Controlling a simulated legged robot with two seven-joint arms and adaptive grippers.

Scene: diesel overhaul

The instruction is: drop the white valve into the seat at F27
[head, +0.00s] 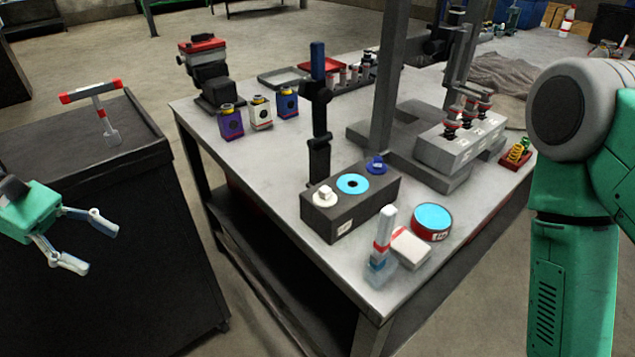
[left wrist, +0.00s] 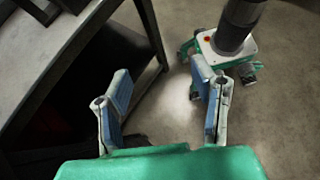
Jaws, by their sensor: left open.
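A white piece with a square top (head: 325,195) sits on the near end of a dark block (head: 322,222) at the table's front; it may be the white valve, but I cannot tell for certain. The cylinder head (head: 462,145), a grey block with dark springs on top, stands at the right of the table. Its labels are too small to read, so I cannot pick out F27. My left gripper (head: 99,247) is open and empty, left of the table in front of the black cart. The left wrist view shows its spread fingers (left wrist: 161,85) above the floor. My right gripper is out of view.
The black cart (head: 85,200) carries a red-and-white T-handled tool (head: 98,97). On the table (head: 235,170) stand small bottles (head: 261,112), a dark upright post (head: 319,110), a red tin with a cyan top (head: 432,220) and a clear red-banded bottle (head: 382,250). The floor between cart and table is clear.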

